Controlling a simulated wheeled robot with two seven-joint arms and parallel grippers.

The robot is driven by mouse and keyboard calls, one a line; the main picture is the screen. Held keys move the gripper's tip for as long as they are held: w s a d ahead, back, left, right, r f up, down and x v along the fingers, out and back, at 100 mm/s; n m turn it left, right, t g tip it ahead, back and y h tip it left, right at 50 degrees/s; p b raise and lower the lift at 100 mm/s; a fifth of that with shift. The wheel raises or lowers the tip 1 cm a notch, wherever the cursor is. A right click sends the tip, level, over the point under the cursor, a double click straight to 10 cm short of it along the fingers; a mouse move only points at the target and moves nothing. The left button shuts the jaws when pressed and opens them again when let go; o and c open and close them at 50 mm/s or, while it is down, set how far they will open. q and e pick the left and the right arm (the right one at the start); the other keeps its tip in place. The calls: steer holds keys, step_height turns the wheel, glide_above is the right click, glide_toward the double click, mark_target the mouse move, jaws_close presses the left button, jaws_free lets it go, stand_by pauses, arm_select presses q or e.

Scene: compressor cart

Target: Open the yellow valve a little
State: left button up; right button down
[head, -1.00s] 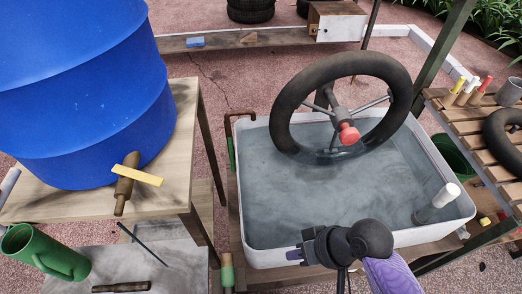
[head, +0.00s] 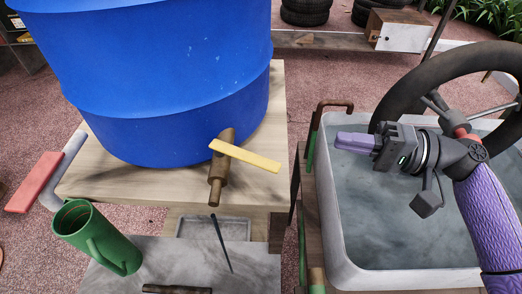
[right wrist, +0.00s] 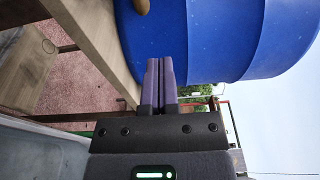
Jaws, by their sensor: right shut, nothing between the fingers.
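The yellow valve handle (head: 244,156) is a flat bar across a brown spout (head: 218,180) on the lower front of the blue barrel (head: 160,80). The bar slants slightly down to the right. My right gripper (head: 340,141) is over the water tub, to the right of the valve and well apart from it, pointing left. In the right wrist view its purple fingers (right wrist: 159,80) lie together with nothing between them, pointing at the blue barrel (right wrist: 190,40). The yellow bar does not show there. My left gripper is not in view.
The barrel stands on a wooden table (head: 272,110). The white tub (head: 335,225) holds water and a black steering wheel or tyre-like ring (head: 430,75).

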mark_target(244, 158)
steer(key=a, duration=0.3)
steer(key=w+a, duration=0.1)
steer(key=a, duration=0.4)
steer(key=shift+w+a+b, duration=0.2)
steer(key=shift+a+b, duration=0.1)
steer(key=shift+b, duration=0.1)
steer(key=s, duration=0.1)
steer(key=s+a, duration=0.1)
steer(key=s, duration=0.1)
steer(key=shift+a, duration=0.3)
steer(key=shift+s+a, duration=0.1)
steer(key=shift+s, duration=0.25)
